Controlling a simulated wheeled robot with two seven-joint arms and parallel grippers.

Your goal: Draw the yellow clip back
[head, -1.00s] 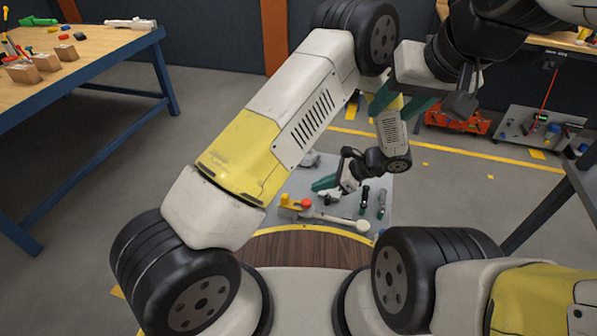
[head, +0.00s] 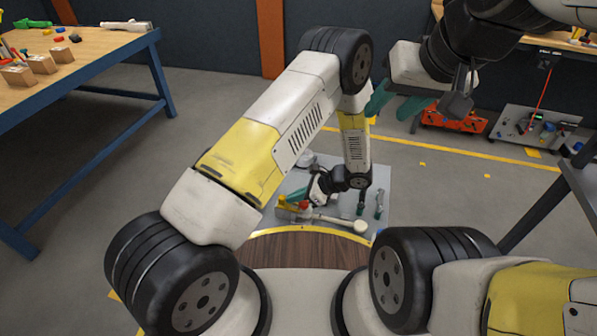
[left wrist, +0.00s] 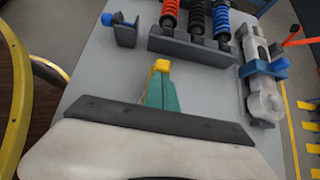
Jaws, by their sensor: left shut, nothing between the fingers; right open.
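The yellow clip (head: 282,200) is a small block on the left side of the grey board in the head view. In the left wrist view the yellow clip (left wrist: 161,66) shows just beyond the tips of my left gripper (left wrist: 160,80). The green fingers of my left gripper (head: 290,207) are shut with nothing between them, low over the board. I cannot tell whether the tips touch the clip. My right gripper (head: 396,103) is open and empty, raised high at the upper right of the head view.
The left wrist view shows a dark rack (left wrist: 185,45) with coloured springs, a blue-knobbed clamp (left wrist: 263,85) and a small blue-topped bracket (left wrist: 126,30). A workbench (head: 110,45) stands far left.

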